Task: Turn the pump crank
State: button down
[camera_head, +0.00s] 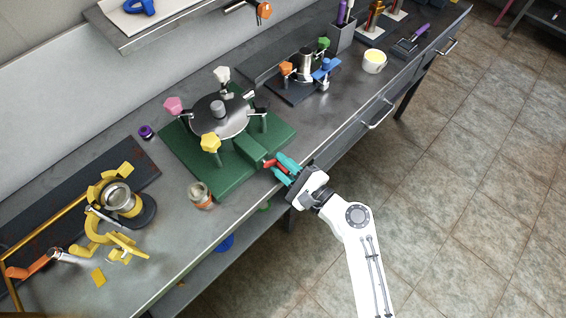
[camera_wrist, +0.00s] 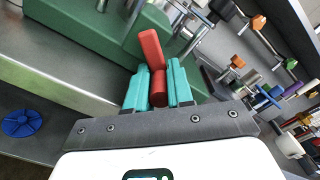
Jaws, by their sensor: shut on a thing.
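The red pump crank (camera_head: 269,163) sticks out from the front of the green pump housing (camera_head: 250,149), near the bench's front edge. In the wrist view the crank (camera_wrist: 150,48) shows as a red arm slanting up to the left, with a short red grip below it. My gripper (camera_head: 281,164) reaches in from the front right. Its teal fingers (camera_wrist: 159,76) stand on both sides of the red grip and are shut on it. The fingers hide part of the grip, and the crank's joint with the housing is only partly visible.
A green base (camera_head: 187,159) carries a round metal tank lid with pink, white and yellow knobs. A small jar (camera_head: 201,195) stands left of the crank by the bench edge. Yellow-handled equipment (camera_head: 118,200) is farther left. Open floor (camera_head: 440,200) lies to the right.

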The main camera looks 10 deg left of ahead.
jog(key=shift+w+d+r, duration=0.2)
jog(key=shift+w+r, duration=0.1)
jog(key=shift+r, duration=0.1)
dwell(0.3)
jog(key=shift+w+d+r+n+b, duration=0.1)
jog(key=shift+w+n+b, duration=0.05)
jog(key=shift+n+b, duration=0.75)
jog(key=shift+d+r+n+b, duration=0.1)
jog(key=shift+r+n+b, duration=0.35)
jog(key=shift+n, duration=0.55)
jog(key=c, duration=1)
grip_release()
jog(key=shift+f, duration=0.15)
